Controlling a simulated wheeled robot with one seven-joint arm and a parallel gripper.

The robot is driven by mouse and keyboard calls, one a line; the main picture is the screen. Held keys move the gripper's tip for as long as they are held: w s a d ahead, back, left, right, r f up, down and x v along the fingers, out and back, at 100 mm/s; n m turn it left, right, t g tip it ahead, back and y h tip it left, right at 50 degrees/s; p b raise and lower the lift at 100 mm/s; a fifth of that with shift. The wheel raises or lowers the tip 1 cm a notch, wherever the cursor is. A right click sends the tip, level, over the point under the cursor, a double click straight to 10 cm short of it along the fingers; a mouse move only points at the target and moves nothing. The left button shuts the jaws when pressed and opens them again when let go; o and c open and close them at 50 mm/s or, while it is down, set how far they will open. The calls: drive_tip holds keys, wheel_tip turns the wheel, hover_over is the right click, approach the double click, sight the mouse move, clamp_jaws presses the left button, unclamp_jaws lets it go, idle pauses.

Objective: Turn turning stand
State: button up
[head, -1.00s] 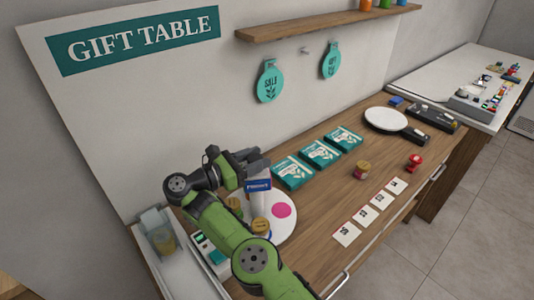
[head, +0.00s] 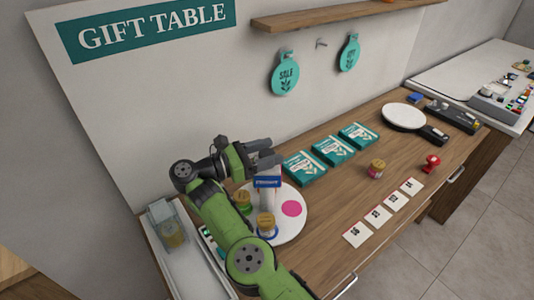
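The turning stand is a round white disc (head: 296,228) on the wooden table, partly hidden behind my green arm. It bears a pink dot (head: 292,208) on its right side. A white post with a blue label (head: 267,182) rises from its middle. Jars with tan lids stand on it, one at the front (head: 266,222) and one at the left (head: 243,199). My gripper (head: 272,155) is above the back of the stand, close to the top of the post. I cannot tell whether it touches the post or whether its fingers are apart.
Teal boxes (head: 333,151) lie right of the stand, with a small jar (head: 376,168), white cards (head: 379,214) and a red stamp (head: 431,162) beyond. A clear container (head: 170,233) stands in a tray at left. Bare wood lies in front of the boxes.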

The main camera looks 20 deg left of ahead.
drive_tip(key=shift+o, duration=0.5)
drive_tip(key=shift+s+d, duration=0.1)
drive_tip(key=shift+r, duration=0.1)
wheel_tip(320, 180, up, 10)
drive_tip(key=p, duration=0.6)
